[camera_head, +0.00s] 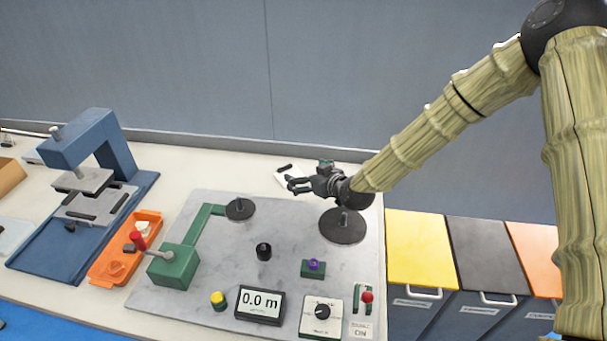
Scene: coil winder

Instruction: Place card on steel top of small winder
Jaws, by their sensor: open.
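A small white card (281,176) with a dark mark near its upper edge shows just behind my gripper, by the back edge of the winder's grey plate. My gripper (289,184) is open, its fingers pointing left and overlapping the card in the picture. I cannot tell whether the fingers touch the card, and part of it is hidden behind them. The winder has a broad grey mottled top (215,285), with a green crank arm (202,228), two dark discs, and controls along its front. No card lies on the visible part of this top.
A blue press (85,140) and an orange tray (128,247) stand to the left. The red-knobbed handle (137,239), black knob (264,251) and display (260,304) rise from the winder. Yellow, black and orange bins (420,245) stand right of the bench.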

